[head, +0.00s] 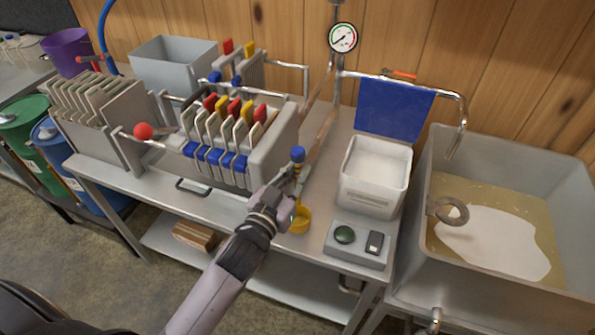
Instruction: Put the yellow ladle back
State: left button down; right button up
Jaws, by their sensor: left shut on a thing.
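The yellow ladle (300,222) is upright in front of the filter press, its yellow cup at the bottom, low over or on the steel table's front part; I cannot tell whether it touches. A blue end (297,153) shows above my fingers, in line with the cup, and seems to be the top of its handle. My left gripper (294,183) is shut on the handle between the blue end and the cup. The fingers hide much of the handle. My right gripper is not in view.
The filter press (280,140) with several coloured handles stands close left of my gripper. A white container (375,172), a control box (357,244) and a large liquid-filled tank (575,215) stand to the right. A pipe with a gauge (343,38) rises behind.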

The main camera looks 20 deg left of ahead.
pick_arm(q)
jog(key=shift+f, duration=0.15)
jog(key=shift+f, duration=0.1)
jog(key=shift+f+b, duration=0.55)
jog(key=shift+f, duration=0.3)
jog(key=shift+f, duration=0.4)
jog(key=c, duration=1.6)
grip_release()
jog(key=shift+o, duration=0.3)
